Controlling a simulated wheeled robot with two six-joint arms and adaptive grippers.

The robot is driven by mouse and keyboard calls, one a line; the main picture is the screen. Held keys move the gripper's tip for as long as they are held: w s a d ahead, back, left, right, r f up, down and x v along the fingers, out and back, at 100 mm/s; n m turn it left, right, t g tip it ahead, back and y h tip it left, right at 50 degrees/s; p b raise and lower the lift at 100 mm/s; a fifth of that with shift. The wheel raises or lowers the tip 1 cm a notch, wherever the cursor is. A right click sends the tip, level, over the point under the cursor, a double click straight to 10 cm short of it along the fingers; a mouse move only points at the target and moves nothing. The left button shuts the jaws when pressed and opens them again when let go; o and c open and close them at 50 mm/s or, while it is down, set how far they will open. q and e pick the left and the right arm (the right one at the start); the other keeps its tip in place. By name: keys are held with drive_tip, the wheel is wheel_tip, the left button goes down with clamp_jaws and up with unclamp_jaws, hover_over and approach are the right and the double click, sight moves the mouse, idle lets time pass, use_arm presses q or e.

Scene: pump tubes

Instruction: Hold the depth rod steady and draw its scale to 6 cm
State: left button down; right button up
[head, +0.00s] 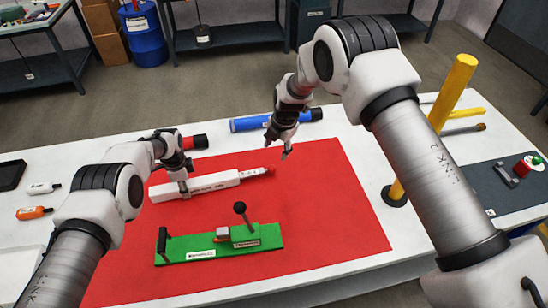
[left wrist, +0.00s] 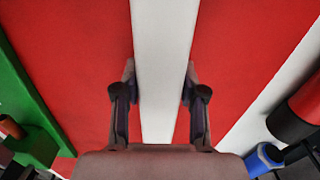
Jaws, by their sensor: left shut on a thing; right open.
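The depth rod (head: 215,181) is a long white square bar with dark marks on its side. It lies on the red mat and ends at the right in a thinner piece with a red tip (head: 269,170). My left gripper (head: 184,190) is shut on the left part of the white bar. In the left wrist view the bar (left wrist: 165,60) runs between the fingers of my left gripper (left wrist: 160,90). My right gripper (head: 279,147) is open and empty, above and slightly right of the red tip, apart from it. The scale's reading is too small to tell.
A green fixture (head: 205,248) with a black-knobbed lever stands in front on the red mat (head: 340,220). Blue (head: 262,123) and red cylinders lie behind. A yellow post (head: 440,110) stands at the right. The mat's right part is clear.

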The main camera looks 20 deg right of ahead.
idle(0.4)
use_arm(q)
drive_tip(key=c, duration=0.6)
unclamp_jaws()
